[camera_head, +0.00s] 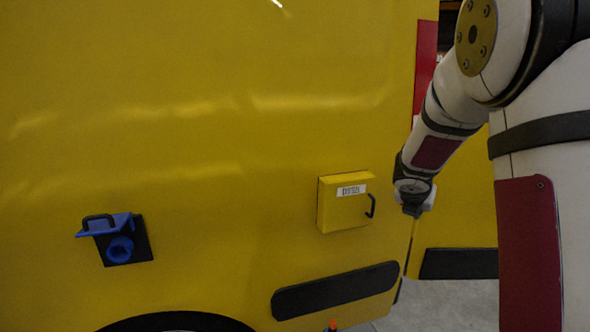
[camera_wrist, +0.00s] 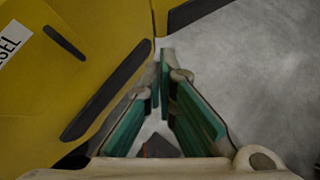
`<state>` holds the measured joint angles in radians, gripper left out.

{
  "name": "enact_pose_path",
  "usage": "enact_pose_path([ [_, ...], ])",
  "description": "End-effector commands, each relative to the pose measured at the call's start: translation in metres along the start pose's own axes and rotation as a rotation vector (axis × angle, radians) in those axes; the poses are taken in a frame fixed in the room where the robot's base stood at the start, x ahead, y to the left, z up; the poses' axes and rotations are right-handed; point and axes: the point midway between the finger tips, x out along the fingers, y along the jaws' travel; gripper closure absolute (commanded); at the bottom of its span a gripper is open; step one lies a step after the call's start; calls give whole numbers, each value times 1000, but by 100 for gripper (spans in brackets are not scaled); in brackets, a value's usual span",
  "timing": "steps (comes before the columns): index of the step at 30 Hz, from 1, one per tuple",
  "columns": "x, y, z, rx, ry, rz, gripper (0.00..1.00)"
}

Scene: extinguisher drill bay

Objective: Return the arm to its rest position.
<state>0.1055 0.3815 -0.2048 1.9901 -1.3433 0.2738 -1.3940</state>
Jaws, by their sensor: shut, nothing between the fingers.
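My arm comes in from the right in the head view and bends down to the left. Its end, my gripper (camera_head: 412,205), hangs just right of the yellow box with the black handle, apart from it in the picture. Its fingers are hard to make out there. In the wrist view, the green-padded fingers of my gripper (camera_wrist: 163,65) come together at their tips. It is shut, with nothing seen between them. The floor and the lower edge of the yellow body lie beyond.
A labelled yellow box (camera_head: 345,205) with a black handle (camera_head: 371,206) sticks out from the yellow vehicle side (camera_head: 220,120). Left is a raised blue flap (camera_head: 105,224) over a blue round fitting (camera_head: 121,249). A black strip (camera_head: 335,290) runs below. Grey floor (camera_wrist: 255,75) is clear.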

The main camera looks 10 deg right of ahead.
Motion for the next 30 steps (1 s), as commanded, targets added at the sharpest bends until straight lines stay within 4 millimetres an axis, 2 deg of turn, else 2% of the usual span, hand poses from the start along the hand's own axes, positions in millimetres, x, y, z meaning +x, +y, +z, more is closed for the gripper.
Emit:
enact_pose_path([
  [4, -33, -4, 7, 187, -10, -2, 100],
  [8, -83, -14, 7, 500, -7, -8, 100],
  [14, -160, -33, -15, 1017, 45, -25, 100],
  [20, -230, -48, -58, 1494, 150, -64, 100],
  [24, -275, -57, -97, 1803, 253, -117, 100],
  [30, -331, -63, -157, 2174, 426, -235, 100],
])
